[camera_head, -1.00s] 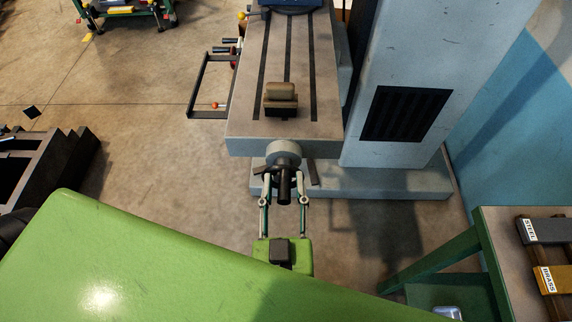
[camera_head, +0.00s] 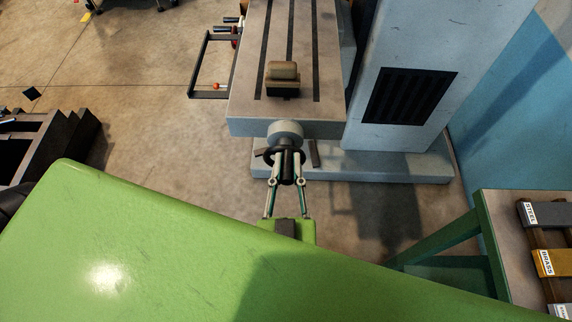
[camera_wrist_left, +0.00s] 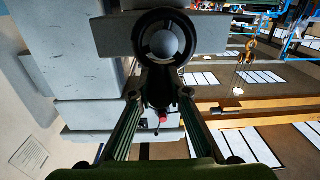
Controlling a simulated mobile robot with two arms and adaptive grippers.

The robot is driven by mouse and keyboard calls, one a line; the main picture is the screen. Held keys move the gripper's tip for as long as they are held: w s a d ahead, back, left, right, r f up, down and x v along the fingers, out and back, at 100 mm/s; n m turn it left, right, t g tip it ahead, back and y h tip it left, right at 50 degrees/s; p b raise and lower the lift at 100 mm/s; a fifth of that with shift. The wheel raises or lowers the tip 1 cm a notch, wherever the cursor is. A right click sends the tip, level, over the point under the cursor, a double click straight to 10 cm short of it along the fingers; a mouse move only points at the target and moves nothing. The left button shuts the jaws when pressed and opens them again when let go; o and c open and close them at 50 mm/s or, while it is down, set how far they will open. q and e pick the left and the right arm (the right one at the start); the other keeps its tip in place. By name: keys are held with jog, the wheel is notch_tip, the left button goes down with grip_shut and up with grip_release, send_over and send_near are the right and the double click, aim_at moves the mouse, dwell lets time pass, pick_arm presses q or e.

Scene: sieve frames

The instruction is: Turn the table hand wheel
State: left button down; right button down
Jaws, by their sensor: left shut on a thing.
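The table hand wheel is on the front end of the machine table (camera_head: 250,128). Its round grey hub (camera_head: 284,130) and dark handle part (camera_head: 287,172) show in the head view. In the left wrist view its dark ring (camera_wrist_left: 140,38) stands straight ahead, with a pale disc inside. My left gripper (camera_head: 287,158) reaches in from the front, and its two fingers converge on the dark handle part. In the left wrist view both fingers of my left gripper (camera_wrist_left: 158,98) close in from either side below the ring. The exact contact is partly hidden. My right gripper is out of view.
A small brown block on a dark base (camera_head: 283,78) sits on the slotted table. The grey machine column (camera_head: 400,100) rises at the right. A green bench with labelled bars (camera_head: 540,235) stands at lower right. Open floor (camera_head: 160,120) lies to the left.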

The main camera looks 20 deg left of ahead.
aim_at(302, 162)
pick_arm(q)
jog(key=m, duration=0.2)
jog(key=d+m, duration=0.1)
jog(key=shift+w+f, duration=0.2)
jog(key=shift+f, duration=0.05)
jog(key=f+m, duration=0.1)
jog(key=m, duration=0.3)
jog(key=d+f+m+p, duration=0.1)
jog(key=m, duration=0.4)
jog(key=f+m, duration=0.1)
jog(key=m, duration=0.4)
jog(key=shift+w+d+f+h, duration=0.3)
jog(key=shift+d+f, duration=0.05)
jog(key=shift+d, duration=0.05)
jog(key=s+a+f+m+p, duration=0.1)
jog(key=a+m+p, duration=0.1)
jog(key=m+p, duration=0.4)
jog(key=a+f+m+p, duration=0.2)
jog(key=m+p, duration=0.5)
jog(key=m, duration=0.9)
jog(key=shift+s+a+f+m+h, duration=0.3)
jog(key=shift+s+a, duration=0.1)
jog(key=shift+a, duration=0.15)
